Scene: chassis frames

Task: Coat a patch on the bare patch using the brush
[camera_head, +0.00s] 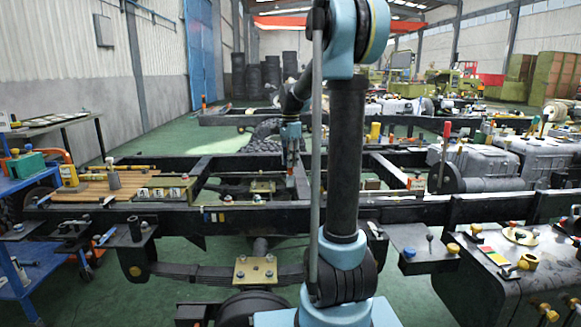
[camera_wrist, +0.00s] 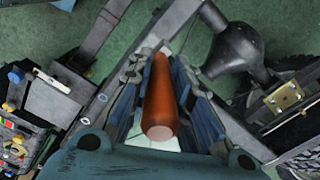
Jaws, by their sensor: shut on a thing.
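My gripper (camera_head: 291,133) points down above the chassis frame (camera_head: 225,215), left of centre in the head view. In the wrist view its two fingers (camera_wrist: 160,92) are closed on either side of the brush's orange-brown handle (camera_wrist: 160,105). The butt of the handle faces the wrist camera, and the bristles are hidden beyond it. In the head view a small reddish part of the brush (camera_head: 291,158) shows under the fingers, close over a dark cross rail. I cannot tell whether the brush touches the rail. I cannot make out the bare patch clearly in either view.
A wooden board (camera_head: 98,188) with small items lies on the frame at left, near a blue cart (camera_head: 30,180). Grey metal housings (camera_head: 480,160) stand at right. A leaf spring (camera_head: 215,273) hangs below the front rail. Green floor (camera_head: 200,245) shows between the rails.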

